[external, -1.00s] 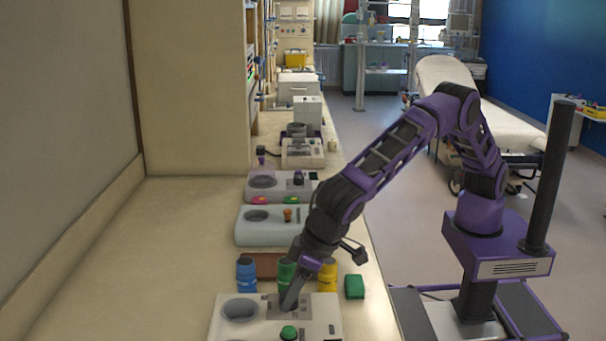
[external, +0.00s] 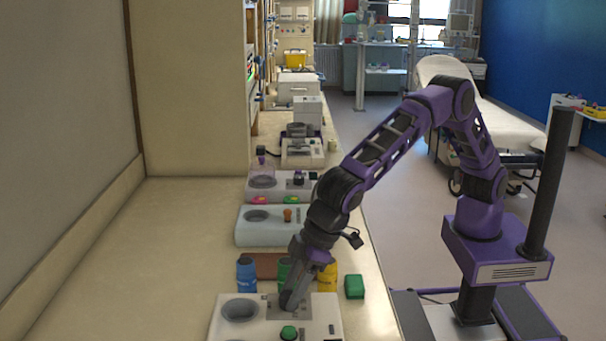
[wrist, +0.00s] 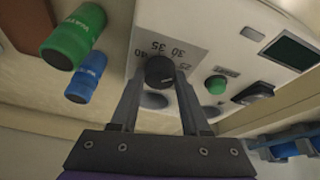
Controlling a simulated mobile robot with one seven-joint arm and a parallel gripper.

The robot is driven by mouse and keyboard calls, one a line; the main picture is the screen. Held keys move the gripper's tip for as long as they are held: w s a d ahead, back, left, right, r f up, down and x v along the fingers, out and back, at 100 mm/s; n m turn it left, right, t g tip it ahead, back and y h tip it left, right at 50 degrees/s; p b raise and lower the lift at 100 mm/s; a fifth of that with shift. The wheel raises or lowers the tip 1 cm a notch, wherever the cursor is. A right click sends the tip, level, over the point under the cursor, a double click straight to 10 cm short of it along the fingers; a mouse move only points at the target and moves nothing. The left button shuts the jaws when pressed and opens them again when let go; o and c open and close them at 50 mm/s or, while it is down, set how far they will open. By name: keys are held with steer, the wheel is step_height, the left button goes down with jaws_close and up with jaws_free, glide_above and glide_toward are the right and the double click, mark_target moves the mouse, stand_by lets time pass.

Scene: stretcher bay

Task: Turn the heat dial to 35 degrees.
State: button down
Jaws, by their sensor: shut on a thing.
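The heat dial (wrist: 159,72) is a black round knob on a pale panel printed with 40, 35, 30 and 25. In the wrist view my gripper (wrist: 159,80) has one finger on each side of the knob and is shut on it. Which number the knob points to cannot be made out. In the external view my gripper (external: 289,303) reaches down to the grey panel of the white device (external: 262,328) at the front of the counter, and it hides the dial there.
The same device carries a green button (external: 289,332), a round well (external: 239,310) and a dark display (wrist: 290,52). Blue (external: 246,275), green (external: 285,270) and yellow (external: 327,275) bottles stand close behind it. A green block (external: 354,287) lies to the right. The counter's left side is clear.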

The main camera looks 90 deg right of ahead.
steer(key=n, duration=0.2)
steer(key=n+y+p, duration=0.1)
steer(key=n, duration=0.1)
steer(key=n+g+y, duration=0.1)
steer(key=n, duration=0.1)
steer(key=shift+w+d+r+p, duration=0.15)
steer(key=shift+d+p, duration=0.1)
steer(key=shift+p, duration=0.05)
steer(key=n+g+y, duration=0.1)
steer(key=n, duration=0.2)
steer(key=shift+w+n+p, duration=0.1)
steer(key=shift+n+p, duration=0.25)
steer(key=shift+n, duration=0.05)
steer(key=shift+n+g+y, duration=0.4)
steer(key=shift+n+g, duration=0.2)
steer(key=shift+n, duration=1)
steer(key=shift+c, duration=1.9)
jaws_free()
steer(key=v, duration=1.7)
steer(key=shift+r, duration=0.1)
